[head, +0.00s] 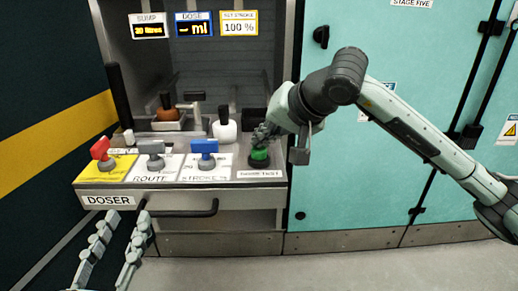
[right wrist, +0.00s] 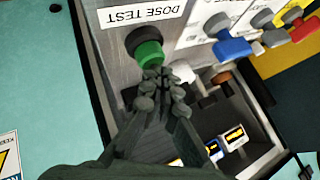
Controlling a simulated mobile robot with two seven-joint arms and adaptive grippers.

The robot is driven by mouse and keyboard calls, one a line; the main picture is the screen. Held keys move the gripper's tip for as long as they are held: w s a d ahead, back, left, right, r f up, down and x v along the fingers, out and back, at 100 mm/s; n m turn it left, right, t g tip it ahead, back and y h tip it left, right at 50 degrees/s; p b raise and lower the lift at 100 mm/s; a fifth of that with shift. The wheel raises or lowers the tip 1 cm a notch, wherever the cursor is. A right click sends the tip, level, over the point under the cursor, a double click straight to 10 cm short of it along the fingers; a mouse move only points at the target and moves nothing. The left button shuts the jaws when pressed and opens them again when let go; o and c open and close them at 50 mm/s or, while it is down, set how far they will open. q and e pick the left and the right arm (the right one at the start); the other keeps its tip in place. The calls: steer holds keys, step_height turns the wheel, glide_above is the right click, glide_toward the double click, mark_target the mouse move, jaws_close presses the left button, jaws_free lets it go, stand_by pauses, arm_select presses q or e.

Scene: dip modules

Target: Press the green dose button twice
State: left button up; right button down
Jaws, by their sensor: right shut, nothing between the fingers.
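The green dose button (head: 259,155) sits in a dark collar at the right end of the doser's sloping front panel, above the dose test label. In the right wrist view the button (right wrist: 149,54) shows with its label (right wrist: 137,20) upside down. My right gripper (head: 261,134) is shut and empty, pointing down just over the button. In the right wrist view its fingertips (right wrist: 165,76) are together at the button's edge; I cannot tell if they touch it. My left gripper (head: 125,217) is open and empty, low in front of the doser's left side.
Red (head: 101,150), grey (head: 152,150) and blue (head: 206,148) handles stand left of the button. A dose display (head: 193,24) reads dashes and ml. A black drawer-style handle (head: 185,210) juts out below. Teal cabinet doors (head: 350,190) stand to the right.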

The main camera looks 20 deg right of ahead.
mark_target(262, 150)
steer(key=shift+f+b, duration=0.45)
steer(key=shift+f, duration=0.05)
steer(key=shift+r, duration=0.1)
stand_by(0.6)
steer(key=shift+r+p, duration=0.6)
steer(key=shift+r, duration=0.35)
steer(key=shift+r, duration=0.15)
steer(key=shift+r+p, duration=1.55)
steer(key=shift+r, duration=0.9)
